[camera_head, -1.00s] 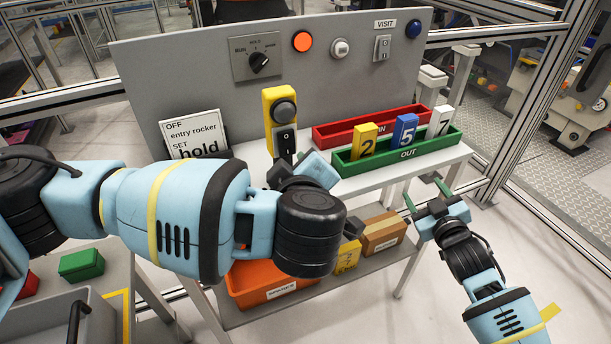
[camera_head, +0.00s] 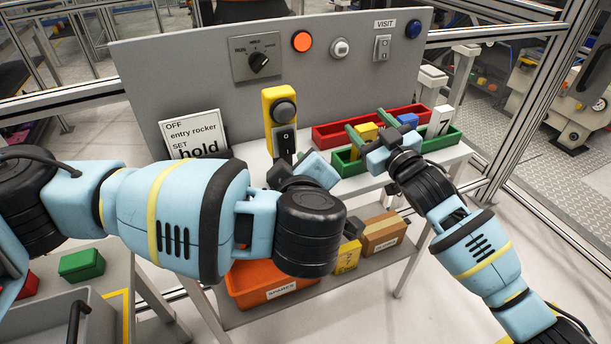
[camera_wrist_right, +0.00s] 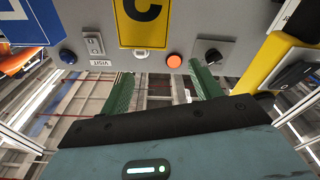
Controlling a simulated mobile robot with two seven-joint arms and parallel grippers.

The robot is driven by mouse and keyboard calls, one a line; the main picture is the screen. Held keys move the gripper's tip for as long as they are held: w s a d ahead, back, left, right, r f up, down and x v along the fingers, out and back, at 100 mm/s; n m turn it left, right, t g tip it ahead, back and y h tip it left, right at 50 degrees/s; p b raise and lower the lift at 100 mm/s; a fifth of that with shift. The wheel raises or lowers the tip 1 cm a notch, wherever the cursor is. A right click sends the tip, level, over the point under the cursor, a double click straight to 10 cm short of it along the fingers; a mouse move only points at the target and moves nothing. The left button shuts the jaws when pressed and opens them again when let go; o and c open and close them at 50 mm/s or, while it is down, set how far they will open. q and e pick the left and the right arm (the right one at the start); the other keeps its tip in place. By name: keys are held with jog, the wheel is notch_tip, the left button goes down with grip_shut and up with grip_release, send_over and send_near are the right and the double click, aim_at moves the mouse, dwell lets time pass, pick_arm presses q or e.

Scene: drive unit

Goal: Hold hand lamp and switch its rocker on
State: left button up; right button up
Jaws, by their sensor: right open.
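The yellow hand lamp (camera_head: 268,100) stands upright in front of the grey panel, with a dark round part above and a black rocker (camera_head: 284,141) below. In the right wrist view the lamp (camera_wrist_right: 268,72) and its rocker (camera_wrist_right: 296,73) are at the right edge. My left gripper (camera_head: 290,165) is at the lamp's lower end; its fingers are mostly hidden, so its grip cannot be told. My right gripper (camera_head: 364,119) is open and empty, its green fingers over the trays, right of the lamp and apart from it. It also shows in the right wrist view (camera_wrist_right: 160,76).
A sign (camera_head: 194,130) reads "OFF entry rocker SET hold". The red tray (camera_head: 330,131) and green OUT tray (camera_head: 440,141) hold or adjoin numbered blocks, including a yellow one (camera_head: 366,132), beneath my right gripper. The panel has a selector knob (camera_head: 258,62) and an orange light (camera_head: 302,41).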

aim_at(286, 143)
jog(key=s+a+f+g+y, duration=0.1)
jog(key=s+a+f, duration=0.1)
jog(key=a, duration=0.2)
jog(key=s+a+f+g+y, duration=0.1)
jog(key=s+a+f, duration=0.1)
jog(key=a, duration=0.3)
jog(key=s+a+f+g+y, duration=0.1)
jog(key=s+a+f+y, duration=0.1)
jog(key=a, duration=0.3)
jog(key=shift+s+a+f+g, duration=0.2)
jog(key=shift+s+f+g, duration=0.25)
jog(key=shift+f, duration=0.1)
jog(key=shift+x, duration=3.9)
jog(key=shift+r, duration=0.1)
